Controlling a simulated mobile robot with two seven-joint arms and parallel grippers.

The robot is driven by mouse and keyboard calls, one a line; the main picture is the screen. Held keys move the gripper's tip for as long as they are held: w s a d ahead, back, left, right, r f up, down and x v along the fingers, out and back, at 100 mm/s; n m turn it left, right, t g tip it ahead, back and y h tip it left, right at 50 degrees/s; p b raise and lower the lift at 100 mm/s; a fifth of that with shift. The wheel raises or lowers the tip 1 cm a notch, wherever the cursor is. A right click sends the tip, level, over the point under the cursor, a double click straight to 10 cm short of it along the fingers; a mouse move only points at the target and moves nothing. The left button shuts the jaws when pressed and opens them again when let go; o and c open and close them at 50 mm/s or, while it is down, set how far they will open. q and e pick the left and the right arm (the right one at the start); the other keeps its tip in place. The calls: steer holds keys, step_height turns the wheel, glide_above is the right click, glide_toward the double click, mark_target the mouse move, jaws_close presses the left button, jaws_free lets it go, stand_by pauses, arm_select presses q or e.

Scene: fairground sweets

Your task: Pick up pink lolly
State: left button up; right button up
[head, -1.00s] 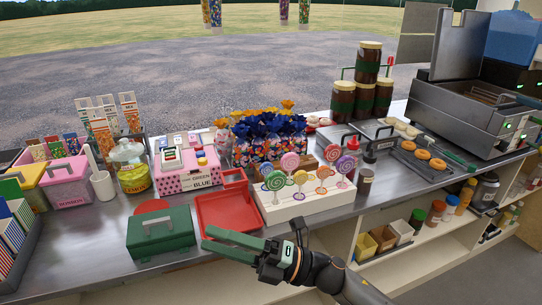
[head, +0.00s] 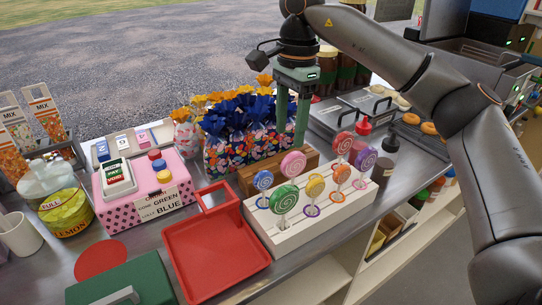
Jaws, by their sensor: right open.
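Several round swirl lollies stand upright in a white stepped rack (head: 283,246) on the counter. A pink lolly (head: 293,163) is at the back, between a blue lolly (head: 263,180) and a red-pink lolly (head: 343,142). I cannot tell the gap in depth. The pink lolly's stick is mostly hidden. My left gripper is out of view.
Flower-patterned bags with blue and yellow tops (head: 238,150) stand behind the rack. A red tray (head: 215,250) lies to its left, and a pink dotted box (head: 146,198) beyond. My right arm crosses the upper right.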

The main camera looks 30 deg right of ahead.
steer(key=shift+w+d+r, duration=0.3)
steer(key=shift+d+r, duration=0.15)
steer(key=shift+d, duration=0.25)
steer(key=shift+d+f+h, duration=0.15)
steer(key=shift+d+h, duration=0.05)
steer(key=shift+h, duration=0.1)
glide_above(292, 167)
steer(key=d, duration=0.1)
steer(key=f, duration=0.5)
steer(key=shift+w+f+b, duration=0.25)
steer(key=shift+f+b, duration=0.05)
steer(key=shift+b, duration=0.1)
steer(key=shift+w+a+f, duration=0.1)
steer(key=shift+f, duration=1.45)
steer(key=shift+w+a+f, duration=0.1)
steer(key=shift+f, duration=1.45)
jaws_close()
